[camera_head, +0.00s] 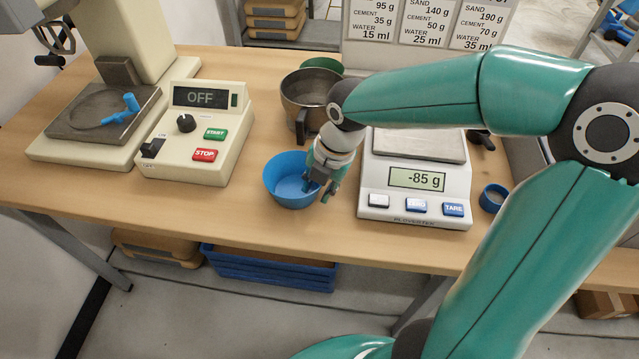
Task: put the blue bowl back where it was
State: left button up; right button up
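The blue bowl (287,183) stands upright on the wooden table, between the control box with the OFF display and the white scale. My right gripper (325,187) is at the bowl's right rim, pointing down, with its fingers close around or against that rim. The view is too small to tell whether the fingers grip the rim. The scale (415,180) reads -85 g and its metal plate looks empty where it shows; my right arm hides part of it. My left gripper is not in view.
A metal pot (305,92) stands behind the bowl, with a green bowl (325,66) partly hidden behind it. The control box (190,135) is at the left. A small blue cup (493,198) sits right of the scale. Bare table lies in front of the control box.

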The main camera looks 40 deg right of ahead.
jog(key=shift+r, duration=0.1)
jog(key=p+v, duration=0.1)
jog(key=v, duration=1)
jog(key=shift+s+r, duration=0.15)
jog(key=shift+r, duration=0.25)
